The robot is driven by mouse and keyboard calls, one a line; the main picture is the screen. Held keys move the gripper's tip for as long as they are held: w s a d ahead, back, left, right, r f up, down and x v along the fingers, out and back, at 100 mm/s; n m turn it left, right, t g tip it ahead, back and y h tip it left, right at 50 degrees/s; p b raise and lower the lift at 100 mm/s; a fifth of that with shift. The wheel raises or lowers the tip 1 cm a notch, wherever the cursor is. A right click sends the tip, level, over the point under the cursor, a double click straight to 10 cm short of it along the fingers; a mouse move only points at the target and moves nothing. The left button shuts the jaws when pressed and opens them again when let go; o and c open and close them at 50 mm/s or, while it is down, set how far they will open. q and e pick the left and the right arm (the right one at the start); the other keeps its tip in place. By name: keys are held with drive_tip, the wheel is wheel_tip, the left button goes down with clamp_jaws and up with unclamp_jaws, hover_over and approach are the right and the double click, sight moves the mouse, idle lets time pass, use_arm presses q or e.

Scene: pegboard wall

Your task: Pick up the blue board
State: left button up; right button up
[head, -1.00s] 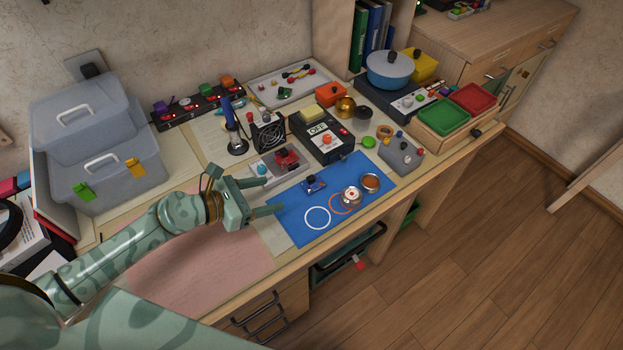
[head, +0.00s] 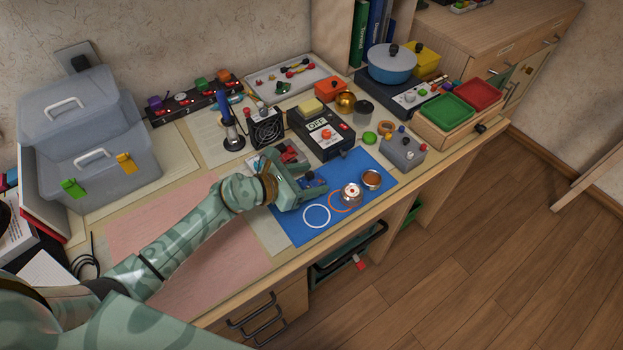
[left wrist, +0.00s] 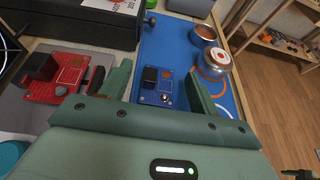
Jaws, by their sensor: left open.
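The blue board (head: 314,180) is a small circuit board with dark and metal parts, lying on the blue mat (head: 287,228). My left gripper (head: 312,187) is low over the mat with its fingers at the board, partly hiding it in the head view.
A red board (left wrist: 62,84) on a grey base lies left of the fingers. A white ring (head: 317,216), an orange ring, a metal pot (head: 350,195) and a copper-coloured cup (head: 371,179) sit on the mat to the right. The black OFF box (head: 325,138) stands behind.

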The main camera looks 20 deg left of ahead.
sight(309, 183)
use_arm(q)
drive_tip(key=c, duration=1.1)
drive_tip(key=shift+o, duration=0.2)
use_arm(e)
drive_tip(key=shift+a, duration=0.15)
use_arm(q)
drive_tip(key=shift+r+p, duration=0.4)
drive_tip(key=shift+r, duration=0.15)
wheel_tip(309, 183, up, 3)
drive_tip(key=shift+r+p, duration=0.1)
drive_tip(key=shift+p, duration=1)
drive_tip(key=s+d+r+p, duration=0.8)
drive_tip(key=s+r+p, duration=0.15)
drive_tip(key=s, duration=0.25)
drive_tip(key=a+r+m+g+h, duration=0.1)
drive_tip(key=a+r, duration=0.5)
drive_tip(key=r, duration=0.4)
drive_tip(key=s+a+r+m+g+h, duration=0.1)
drive_tip(key=a+r, duration=0.6)
drive_tip(key=r, duration=0.3)
drive_tip(key=shift+s+a+r+m, duration=0.2)
drive_tip(key=shift+r+m, duration=0.1)
drive_tip(key=shift+m, duration=0.1)
use_arm(e)
drive_tip(key=w+r, duration=0.3)
drive_tip(key=r, duration=0.9)
drive_tip(key=shift+w+r+t, duration=0.2)
drive_tip(key=shift+r+t, duration=0.1)
drive_tip(key=shift+t, duration=0.1)
